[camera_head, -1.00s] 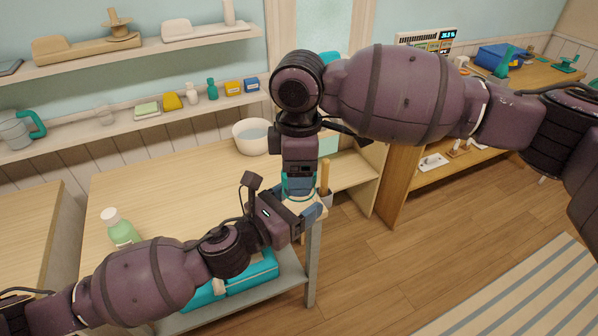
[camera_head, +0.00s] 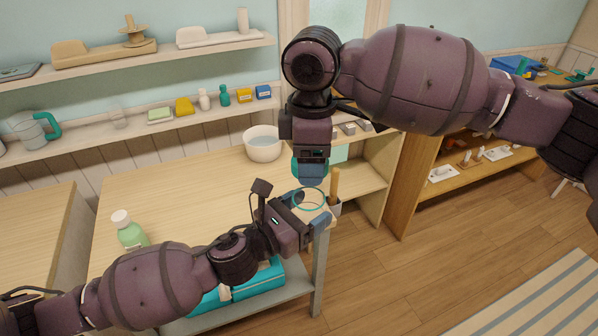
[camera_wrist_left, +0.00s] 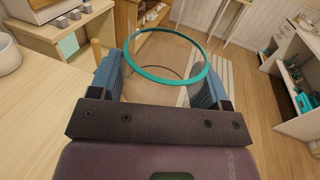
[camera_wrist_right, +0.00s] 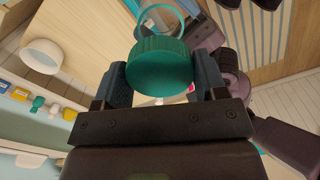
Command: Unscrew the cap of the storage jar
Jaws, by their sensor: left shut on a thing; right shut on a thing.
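The storage jar is clear, with an open teal rim (camera_head: 309,199) near the table's right front corner. In the left wrist view its rim (camera_wrist_left: 165,78) shows between the fingers, and the floor is visible through it. My left gripper (camera_head: 308,212) is shut on the jar's sides. The round, ridged teal cap (camera_wrist_right: 160,68) is between the fingers of my right gripper (camera_wrist_right: 162,85), which is shut on it. In the head view my right gripper (camera_head: 310,174) is just above the jar, partly hiding the cap. The cap is off the rim, with the jar's rim (camera_wrist_right: 163,20) visible beyond it.
A wooden table (camera_head: 190,195) lies behind my left arm, with a white bowl (camera_head: 263,152) and a green bottle (camera_head: 130,232) on it. A pot with a wooden handle (camera_head: 334,185) stands close right of the jar. Wall shelves (camera_head: 85,140) are behind; open floor lies right.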

